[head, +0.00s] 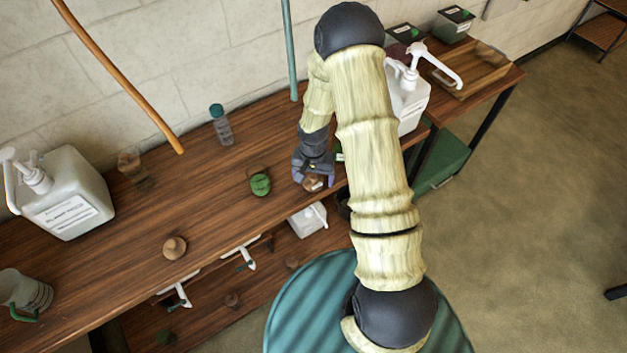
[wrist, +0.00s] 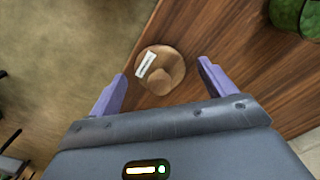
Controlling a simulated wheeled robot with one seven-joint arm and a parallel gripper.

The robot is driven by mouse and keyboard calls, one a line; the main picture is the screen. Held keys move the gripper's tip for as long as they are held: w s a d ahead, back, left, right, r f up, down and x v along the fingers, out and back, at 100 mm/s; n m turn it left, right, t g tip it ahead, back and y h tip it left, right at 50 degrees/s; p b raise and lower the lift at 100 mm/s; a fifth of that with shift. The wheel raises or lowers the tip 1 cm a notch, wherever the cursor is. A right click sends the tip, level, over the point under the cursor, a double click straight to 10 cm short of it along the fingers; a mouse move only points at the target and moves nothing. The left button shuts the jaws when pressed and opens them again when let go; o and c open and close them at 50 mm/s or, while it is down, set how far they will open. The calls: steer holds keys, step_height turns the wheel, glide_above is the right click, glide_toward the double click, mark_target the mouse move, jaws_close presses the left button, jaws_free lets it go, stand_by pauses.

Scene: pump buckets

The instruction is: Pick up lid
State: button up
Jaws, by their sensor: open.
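A round brown wooden lid with a knob and a small white label lies near the table's front edge; it shows between the fingers in the wrist view (wrist: 172,62) and under my gripper in the head view (head: 313,184). My gripper (wrist: 161,76) is open, with one purple finger on each side of the lid in the picture. I cannot tell how high the fingertips are above it. In the head view my gripper (head: 314,178) partly covers this lid. A second brown knobbed lid (head: 174,247) lies farther left on the table.
A green round object (head: 260,185) sits just left of my gripper. White pump bottles (head: 70,205) stand at the left and behind my arm (head: 408,105). A clear bottle with a teal cap (head: 221,128) stands at the back. The wooden table (head: 215,205) is clear between them.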

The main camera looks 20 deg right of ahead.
mark_target(313, 176)
stand_by(0.4)
steer(key=c, duration=1.1)
steer(key=shift+o, duration=0.2)
steer(key=shift+r, duration=0.1)
step_height(313, 176, up, 10)
steer(key=shift+f+b, duration=0.1)
steer(key=shift+b, duration=0.35)
